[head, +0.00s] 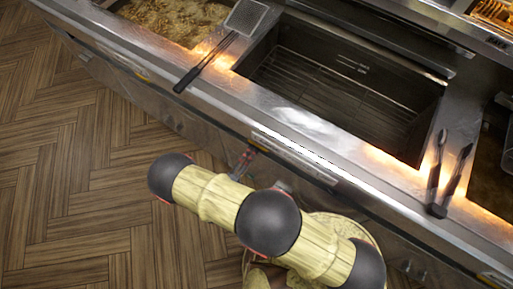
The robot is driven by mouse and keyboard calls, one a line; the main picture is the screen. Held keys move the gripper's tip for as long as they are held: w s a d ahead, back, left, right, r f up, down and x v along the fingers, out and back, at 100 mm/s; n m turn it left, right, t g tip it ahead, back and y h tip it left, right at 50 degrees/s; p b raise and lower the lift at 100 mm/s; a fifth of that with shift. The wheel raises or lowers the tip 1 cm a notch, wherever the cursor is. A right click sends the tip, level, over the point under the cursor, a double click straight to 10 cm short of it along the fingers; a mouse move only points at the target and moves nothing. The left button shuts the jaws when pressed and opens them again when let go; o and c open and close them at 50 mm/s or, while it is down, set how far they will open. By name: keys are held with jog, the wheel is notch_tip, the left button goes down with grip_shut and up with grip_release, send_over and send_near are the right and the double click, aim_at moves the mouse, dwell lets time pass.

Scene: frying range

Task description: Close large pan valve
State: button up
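The large pan (335,95) is the wide, dark, rectangular basin with a wire rack in the fryer counter. Below it, against the front panel, a small dark fitting with a touch of red (242,163) shows just above my arm. I cannot tell whether it is the valve or in what position it stands. My yellow arm with black joints crosses in front of the lower panel and covers part of it. I cannot make out my gripper; it seems hidden by the arm.
The steel counter edge (300,150) runs diagonally across the view. A flat-headed, long-handled tool (212,60) lies over the counter by an oil-filled pan (165,22). The wooden floor (80,190) at left is clear.

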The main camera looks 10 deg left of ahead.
jog(key=shift+v, duration=1.15)
